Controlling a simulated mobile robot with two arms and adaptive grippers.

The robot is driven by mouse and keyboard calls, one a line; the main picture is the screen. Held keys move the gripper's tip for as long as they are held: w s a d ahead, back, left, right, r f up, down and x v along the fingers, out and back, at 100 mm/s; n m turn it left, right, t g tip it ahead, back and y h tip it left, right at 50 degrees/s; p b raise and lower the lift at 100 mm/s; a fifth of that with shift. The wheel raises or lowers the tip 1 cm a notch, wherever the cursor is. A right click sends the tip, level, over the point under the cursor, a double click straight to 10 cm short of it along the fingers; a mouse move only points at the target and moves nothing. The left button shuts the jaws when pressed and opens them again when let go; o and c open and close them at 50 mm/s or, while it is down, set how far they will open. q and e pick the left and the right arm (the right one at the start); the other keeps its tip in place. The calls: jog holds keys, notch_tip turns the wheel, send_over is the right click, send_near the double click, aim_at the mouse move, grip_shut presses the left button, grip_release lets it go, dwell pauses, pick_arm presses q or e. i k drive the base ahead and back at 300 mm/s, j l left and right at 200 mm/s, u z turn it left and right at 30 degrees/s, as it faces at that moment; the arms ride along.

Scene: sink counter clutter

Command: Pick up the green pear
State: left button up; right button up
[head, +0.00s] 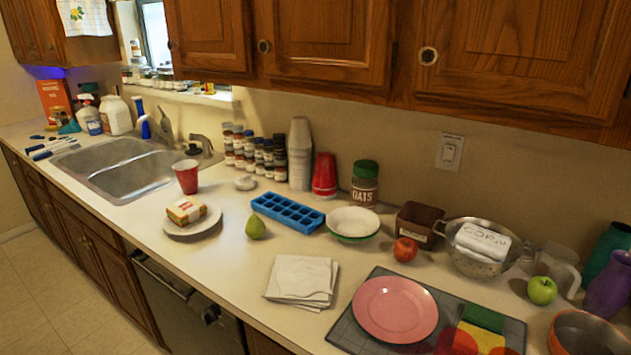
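The green pear (255,227) stands on the pale countertop near the middle of the head view, its narrow end up. It sits between a white plate (204,226) on its left and a blue ice cube tray (288,212) on its right, a little apart from the plate and close to the tray's left end. Nothing covers the pear. Neither of my grippers is in view.
White napkins (300,282) lie in front right of the pear, and a white bowl (352,223) stands right of the tray. A red cup (187,177) stands behind the plate. The counter in front of the pear is clear up to its edge.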

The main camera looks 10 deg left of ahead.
aim_at(255, 227)
jog(key=i+j+z, duration=0.1)
jog(key=j, duration=0.45)
jog(key=i+j+z, duration=0.1)
jog(key=j, duration=0.45)
jog(key=i+j+z, duration=0.1)
jog(key=j, duration=0.5)
jog(key=i, duration=0.05)
